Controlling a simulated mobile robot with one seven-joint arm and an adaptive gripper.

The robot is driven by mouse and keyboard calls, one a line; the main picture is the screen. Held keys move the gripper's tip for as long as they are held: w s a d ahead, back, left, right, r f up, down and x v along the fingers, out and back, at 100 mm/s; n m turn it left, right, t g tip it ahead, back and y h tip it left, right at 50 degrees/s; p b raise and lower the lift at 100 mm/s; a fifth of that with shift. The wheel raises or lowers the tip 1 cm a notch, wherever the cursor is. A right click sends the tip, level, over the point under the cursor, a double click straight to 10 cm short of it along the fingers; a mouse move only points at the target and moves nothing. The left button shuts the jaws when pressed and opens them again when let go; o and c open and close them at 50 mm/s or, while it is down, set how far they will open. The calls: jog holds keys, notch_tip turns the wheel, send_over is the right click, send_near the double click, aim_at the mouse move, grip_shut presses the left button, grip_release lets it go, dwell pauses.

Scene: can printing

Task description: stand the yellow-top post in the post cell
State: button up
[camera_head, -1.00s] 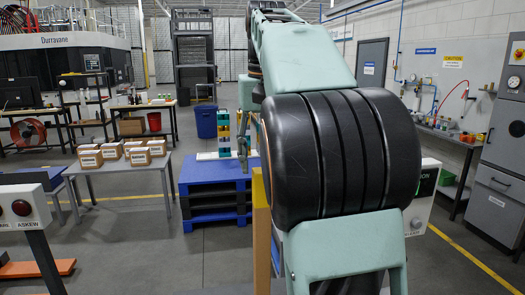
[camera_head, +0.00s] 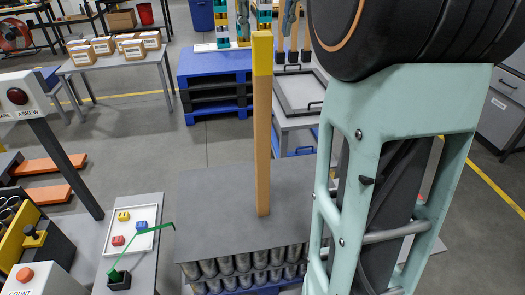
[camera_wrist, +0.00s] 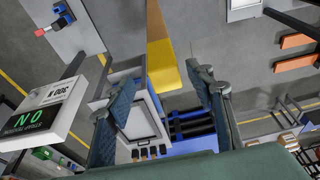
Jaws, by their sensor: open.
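The yellow-top post (camera_head: 262,145) is a tall wooden post with a yellow upper end. It stands upright on a dark grey sheet (camera_head: 210,215) lying over rows of cans. In the wrist view its yellow end (camera_wrist: 163,65) is nearest me and the wooden length runs away towards the top of the picture. My gripper (camera_wrist: 160,78) is open, its two blue-grey fingers apart on either side of the yellow end in the picture. I cannot tell how deep the fingers reach along it, and contact is not clear. I cannot identify the post cell for certain.
Several brown posts in black feet (camera_head: 292,57) stand behind, near a grey framed tray (camera_head: 300,92). Blue pallets (camera_head: 215,62) are behind left. A small table holds a white tray (camera_head: 132,231) with coloured blocks. The ASKEW sign box (camera_head: 18,97) stands left.

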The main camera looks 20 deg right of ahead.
aim_at(265, 35)
jog(key=shift+s+f, duration=0.1)
jog(key=shift+f, duration=0.05)
jog(key=shift+a+f, duration=0.1)
jog(key=shift+f, duration=0.25)
jog(key=b+x, duration=0.1)
jog(key=x, duration=0.3)
jog(key=shift+r, duration=0.1)
jog(key=shift+w+x, duration=0.25)
jog(key=shift+x, duration=1.3)
jog(key=shift+w+x, duration=0.2)
jog(key=shift+x, duration=1.3)
jog(key=shift+r, duration=0.1)
jog(key=shift+c, duration=0.2)
grip_shut()
